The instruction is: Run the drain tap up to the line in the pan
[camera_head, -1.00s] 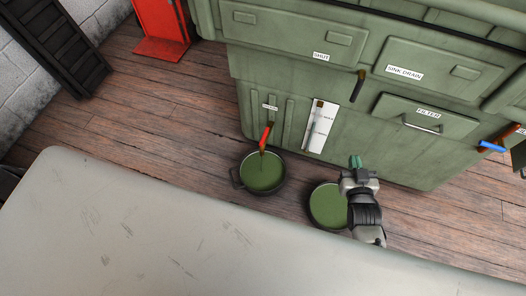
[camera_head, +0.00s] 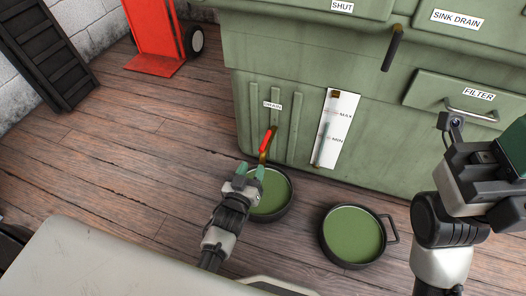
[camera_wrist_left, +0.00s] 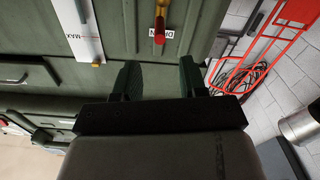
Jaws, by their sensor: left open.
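The drain tap, with its red handle (camera_head: 266,140) and brass-coloured spout, is on the lower front of the green machine, below a DRAIN label (camera_head: 272,105). The handle also shows in the left wrist view (camera_wrist_left: 160,30). A round dark pan (camera_head: 289,205) with green inside stands on the floor below the tap. I cannot make out a line in it or any flow. My left gripper (camera_head: 250,171) is open and empty, below the tap in the picture, covering part of the pan. My right gripper (camera_head: 500,155) is at the right edge, partly cut off; its jaws are unclear.
A second green-filled pan (camera_head: 353,235) stands to the right. A white MAX/MIN gauge plate (camera_head: 345,112), a dark lever (camera_head: 392,48) and a FILTER drawer (camera_head: 465,103) are on the machine. A grey scratched surface (camera_head: 90,265) lies lower left. A red hand truck (camera_head: 150,35) stands behind.

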